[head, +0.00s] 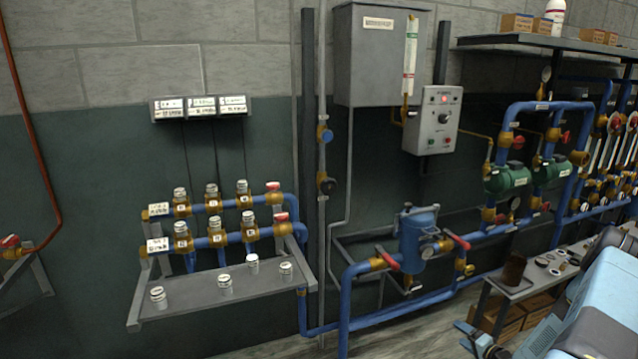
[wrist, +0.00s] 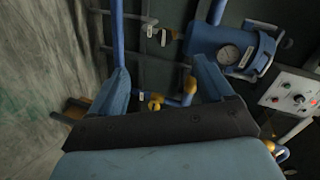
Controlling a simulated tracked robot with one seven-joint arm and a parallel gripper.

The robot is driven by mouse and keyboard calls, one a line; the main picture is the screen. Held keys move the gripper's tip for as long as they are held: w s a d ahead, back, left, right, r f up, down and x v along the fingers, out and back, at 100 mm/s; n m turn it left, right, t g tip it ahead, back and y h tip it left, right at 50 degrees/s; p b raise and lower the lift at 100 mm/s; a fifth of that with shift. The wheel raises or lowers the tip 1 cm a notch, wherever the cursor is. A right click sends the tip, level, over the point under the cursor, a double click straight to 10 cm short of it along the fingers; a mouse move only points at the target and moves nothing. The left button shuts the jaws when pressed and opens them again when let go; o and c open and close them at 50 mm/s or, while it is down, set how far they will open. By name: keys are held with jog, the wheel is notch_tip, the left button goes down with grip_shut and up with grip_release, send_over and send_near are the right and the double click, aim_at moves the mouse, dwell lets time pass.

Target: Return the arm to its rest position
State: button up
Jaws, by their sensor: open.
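My gripper (wrist: 163,72) shows in the wrist view with its two blue fingers spread wide apart. Nothing is held between them; only pipework and a dark wall show beyond the gap. My blue-grey arm (head: 590,305) fills the lower right corner of the head view, in front of the pipework. I cannot make out the fingers clearly in the head view.
A blue vessel with a gauge (head: 418,240) stands on the pipes; it also shows in the wrist view (wrist: 222,50). A low bench (head: 520,290) with small parts stands near my arm. A shelf with white-capped fittings (head: 195,295) is at left. A grey control box (head: 434,120) hangs above.

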jog(key=w+d+r+n+g+h, duration=0.15)
jog(key=w+r, duration=0.25)
jog(key=r, duration=0.7)
jog(key=w+a+r+n+g+h, duration=0.1)
jog(key=w+r+n+g+h, duration=0.2)
jog(key=r, duration=0.7)
jog(key=s+a+r+n+h, duration=0.1)
jog(key=s+a+r+h, duration=0.15)
jog(key=r, duration=0.85)
jog(key=s+a+r+n+h, duration=0.15)
jog(key=a+r, duration=0.25)
jog(key=r, duration=0.7)
jog(key=s+a+r+g, duration=0.2)
jog(key=s+a+r, duration=0.7)
jog(key=s+r, duration=0.45)
jog(key=s+a+r+n+g+y, duration=0.1)
jog(key=s+a, duration=0.4)
jog(key=s, duration=0.6)
jog(key=s+a+r+n+y, duration=0.2)
jog(key=s+a, duration=0.4)
jog(key=s, duration=0.5)
jog(key=shift+s+a+r+g, duration=0.15)
jog(key=shift+s+r+g, duration=0.2)
jog(key=shift+r, duration=0.2)
